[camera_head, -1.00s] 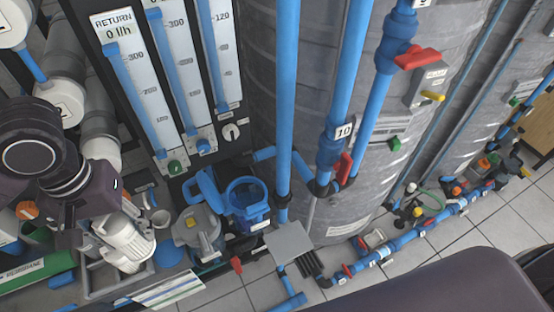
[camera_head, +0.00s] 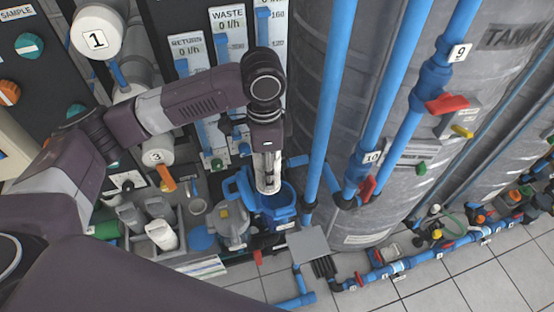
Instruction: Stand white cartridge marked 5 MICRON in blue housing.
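My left gripper (camera_head: 267,150) reaches in from the left and points down over the blue housing (camera_head: 283,213). It appears shut on a white cartridge (camera_head: 268,179), which hangs roughly upright. The cartridge's lower end overlaps the housing's open mouth; how deep it sits inside I cannot tell. Its marking is not readable from here. The housing stands on the floor unit below the flow meters. My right gripper is not in view.
A grey crate (camera_head: 136,243) with several grey and white cartridges stands to the left. A grey housing (camera_head: 232,222) sits just left of the blue one. Blue vertical pipes (camera_head: 327,110) and a grey tank rise close on the right.

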